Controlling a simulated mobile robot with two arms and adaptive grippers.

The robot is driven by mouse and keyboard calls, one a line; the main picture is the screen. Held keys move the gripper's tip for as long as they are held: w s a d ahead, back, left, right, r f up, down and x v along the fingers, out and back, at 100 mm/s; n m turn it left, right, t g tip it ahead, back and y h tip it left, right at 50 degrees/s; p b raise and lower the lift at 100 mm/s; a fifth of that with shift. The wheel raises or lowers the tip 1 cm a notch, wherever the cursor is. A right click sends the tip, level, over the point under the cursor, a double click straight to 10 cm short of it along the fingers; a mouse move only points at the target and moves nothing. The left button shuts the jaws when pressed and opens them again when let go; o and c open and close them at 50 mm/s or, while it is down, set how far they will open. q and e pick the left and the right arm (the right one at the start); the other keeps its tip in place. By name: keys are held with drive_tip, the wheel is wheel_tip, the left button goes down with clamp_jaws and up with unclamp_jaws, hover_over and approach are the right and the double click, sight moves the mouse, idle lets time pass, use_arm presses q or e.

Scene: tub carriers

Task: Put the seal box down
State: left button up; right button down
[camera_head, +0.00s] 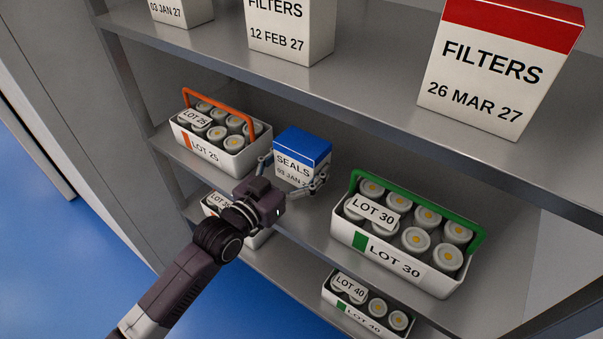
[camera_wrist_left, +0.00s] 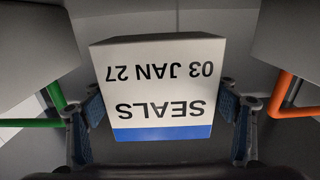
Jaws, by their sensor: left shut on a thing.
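The seal box (camera_head: 301,146) is white with a blue top and reads SEALS, 03 JAN 27. It is upright at the middle shelf (camera_head: 310,216), between the LOT 25 carrier (camera_head: 216,152) and the LOT 30 carrier (camera_head: 385,252). My left gripper (camera_head: 292,173) is shut on the box, one finger on each side. In the left wrist view the box (camera_wrist_left: 160,88) shows upside down between the fingers. I cannot tell whether its base touches the shelf; the gripper partly hides its lower front. My right gripper is not in view.
The LOT 25 carrier has a raised orange handle, the LOT 30 carrier a green one. The upper shelf (camera_head: 350,105) holds FILTERS boxes, including a red-topped one (camera_head: 490,75). Below are a LOT 40 carrier (camera_head: 366,319) and another carrier partly behind my arm.

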use_arm(q)
drive_tip(key=shift+f, duration=2.05)
drive_tip(key=shift+f, duration=0.15)
drive_tip(key=o, duration=1.4)
drive_tip(key=shift+o, duration=0.2)
drive_tip(key=b+v, duration=0.1)
drive_tip(key=v, duration=1.1)
